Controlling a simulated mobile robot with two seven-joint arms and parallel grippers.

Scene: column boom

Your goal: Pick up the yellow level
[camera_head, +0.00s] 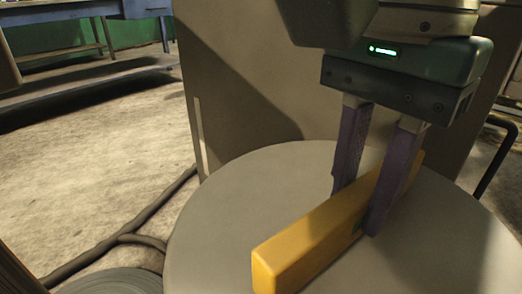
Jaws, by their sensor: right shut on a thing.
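The yellow level (306,244) is a long yellow bar on the round grey top (220,225). It runs from the lower middle up towards the right. My right gripper (372,212) comes down from above at the right, with one finger on each side of the level. It is shut on the level near its middle. The fingers hide part of the level. I cannot tell whether the level is lifted off the surface. My left gripper is not in view.
A large grey-beige panel (240,100) stands right behind the round top. Dark cables (125,240) lie on the floor at the left. A blue table (75,12) stands at the far left. The floor between is clear.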

